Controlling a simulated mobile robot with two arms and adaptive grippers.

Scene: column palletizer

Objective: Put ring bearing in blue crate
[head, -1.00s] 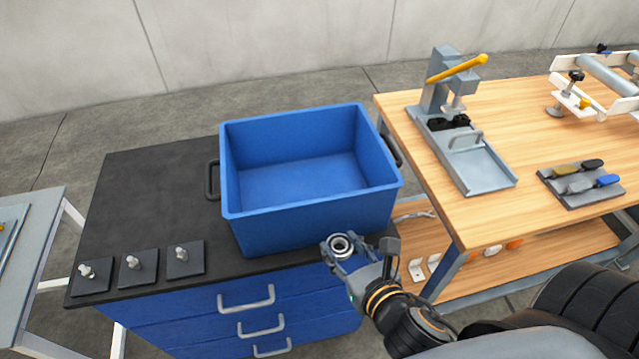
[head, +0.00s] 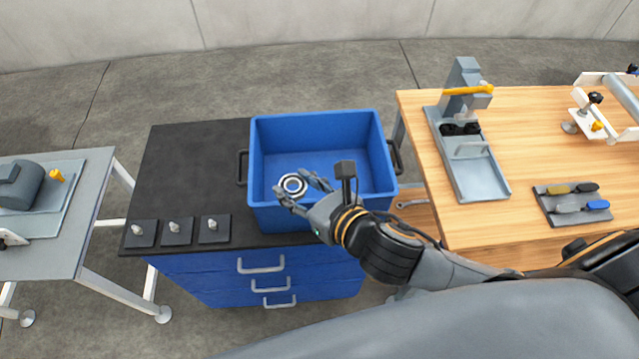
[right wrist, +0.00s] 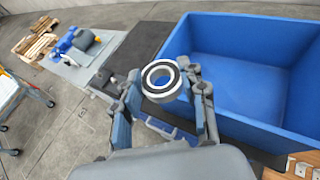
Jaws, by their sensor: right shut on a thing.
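The ring bearing (head: 293,186) is a small silver and black ring. My right gripper (head: 302,190) is shut on it. In the head view the bearing appears over the near left part of the blue crate (head: 384,160), in front of its near wall. In the right wrist view the bearing (right wrist: 161,80) sits between the fingertips, with the crate (right wrist: 255,122) to the right of it. How high it is above the rim is hard to tell. The crate's visible inside is empty. My left gripper is not in view.
The crate stands on a black-topped blue drawer cabinet (head: 190,180). Several small pegs on black plates (head: 175,232) line its front left edge. A wooden table (head: 520,130) with a lever press (head: 464,90) stands right. A grey table (head: 95,210) stands left.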

